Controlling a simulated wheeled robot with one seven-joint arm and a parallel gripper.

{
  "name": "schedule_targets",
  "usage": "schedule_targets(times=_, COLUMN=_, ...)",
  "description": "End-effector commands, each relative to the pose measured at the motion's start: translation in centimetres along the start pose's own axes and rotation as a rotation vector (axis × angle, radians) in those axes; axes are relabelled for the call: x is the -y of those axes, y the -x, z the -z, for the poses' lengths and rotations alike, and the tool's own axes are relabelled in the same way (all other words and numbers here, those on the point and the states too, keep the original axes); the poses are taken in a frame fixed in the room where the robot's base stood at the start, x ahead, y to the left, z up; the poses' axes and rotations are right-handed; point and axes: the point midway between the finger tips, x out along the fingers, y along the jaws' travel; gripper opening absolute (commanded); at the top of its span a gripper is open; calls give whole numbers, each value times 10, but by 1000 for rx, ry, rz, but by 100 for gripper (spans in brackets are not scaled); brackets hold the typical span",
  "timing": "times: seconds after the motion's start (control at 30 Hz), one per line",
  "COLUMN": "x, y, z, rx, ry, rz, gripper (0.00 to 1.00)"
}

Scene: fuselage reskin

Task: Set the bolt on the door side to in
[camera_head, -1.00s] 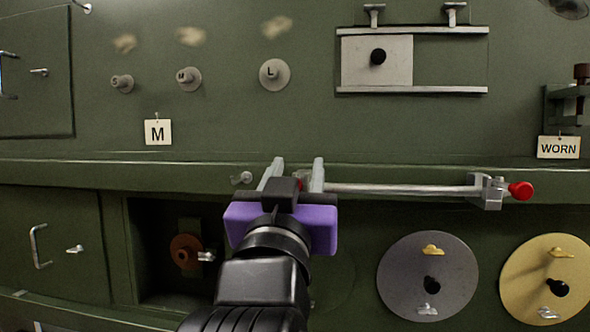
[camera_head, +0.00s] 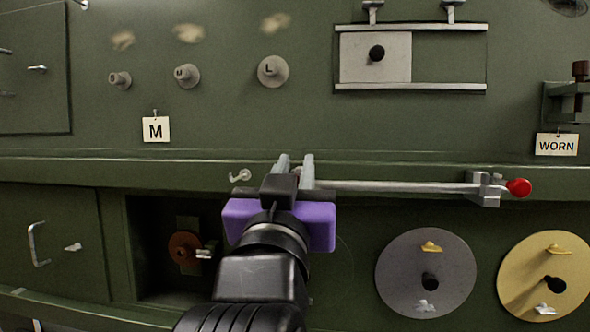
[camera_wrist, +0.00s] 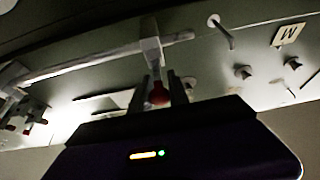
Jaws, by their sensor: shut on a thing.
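A pale horizontal rod (camera_head: 400,187) runs along the ledge to a metal bracket (camera_head: 486,188) at the right, with a red knob (camera_head: 518,187) beyond it. My gripper (camera_head: 295,167) is at the rod's left end. In the wrist view, my gripper's fingers (camera_wrist: 161,90) are shut on another red knob (camera_wrist: 158,95), the bolt's knob, below a pale bracket (camera_wrist: 151,48) on the rod. The head view hides this knob and bracket behind my gripper. I cannot tell how far the bolt is in.
Below are an open recess (camera_head: 150,285), a grey disc (camera_head: 400,265) and a yellow disc (camera_head: 520,270). A lower-left panel has a handle (camera_head: 36,245). An "M" tag (camera_head: 156,130) hangs above the ledge.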

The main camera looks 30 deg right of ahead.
Motion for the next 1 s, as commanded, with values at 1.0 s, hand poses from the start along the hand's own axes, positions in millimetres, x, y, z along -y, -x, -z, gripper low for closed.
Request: schedule_targets(times=1.0, x=-1, y=-25, z=-11, rx=-1, ry=0, rz=-2, gripper=0)
